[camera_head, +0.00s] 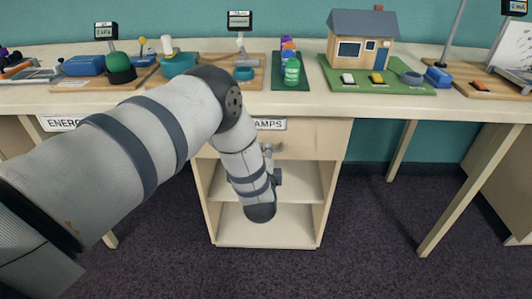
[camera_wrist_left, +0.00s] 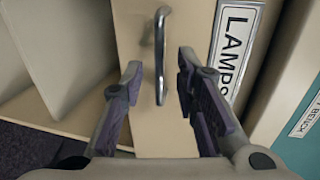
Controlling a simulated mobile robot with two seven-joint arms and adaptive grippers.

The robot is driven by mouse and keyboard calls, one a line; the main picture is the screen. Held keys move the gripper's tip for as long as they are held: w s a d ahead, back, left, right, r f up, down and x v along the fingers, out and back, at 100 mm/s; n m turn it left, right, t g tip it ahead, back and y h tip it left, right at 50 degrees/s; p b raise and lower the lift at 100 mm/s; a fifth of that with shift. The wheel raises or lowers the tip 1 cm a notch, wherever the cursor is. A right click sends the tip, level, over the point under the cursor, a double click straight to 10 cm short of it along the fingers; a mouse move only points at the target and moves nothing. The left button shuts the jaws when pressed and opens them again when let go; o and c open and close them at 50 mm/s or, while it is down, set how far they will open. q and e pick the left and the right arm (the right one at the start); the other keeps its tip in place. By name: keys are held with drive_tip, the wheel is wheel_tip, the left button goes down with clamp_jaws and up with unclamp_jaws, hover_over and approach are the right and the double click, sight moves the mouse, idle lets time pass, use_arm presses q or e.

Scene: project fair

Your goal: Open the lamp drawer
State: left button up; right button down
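The lamp drawer (camera_head: 315,138) is a pale wooden front below the tabletop and looks shut. Its label (camera_head: 270,124) is partly hidden by my left arm; in the left wrist view the label (camera_wrist_left: 235,50) reads "LAMPS". The metal bar handle (camera_wrist_left: 160,55) stands out from the drawer front. My left gripper (camera_wrist_left: 162,95) is open, with one finger on either side of the handle's line and the near part of the handle between the fingertips. No contact is visible. In the head view my left gripper (camera_head: 269,156) is small and partly hidden by my arm.
An open shelf unit (camera_head: 268,240) lies under the drawer. A table leg (camera_head: 460,200) stands at the right. Carpet floor is clear in front.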

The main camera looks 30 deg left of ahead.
use_arm(q)
drive_tip(key=shift+x, duration=1.55)
drive_tip(key=shift+d, duration=0.1)
clamp_jaws()
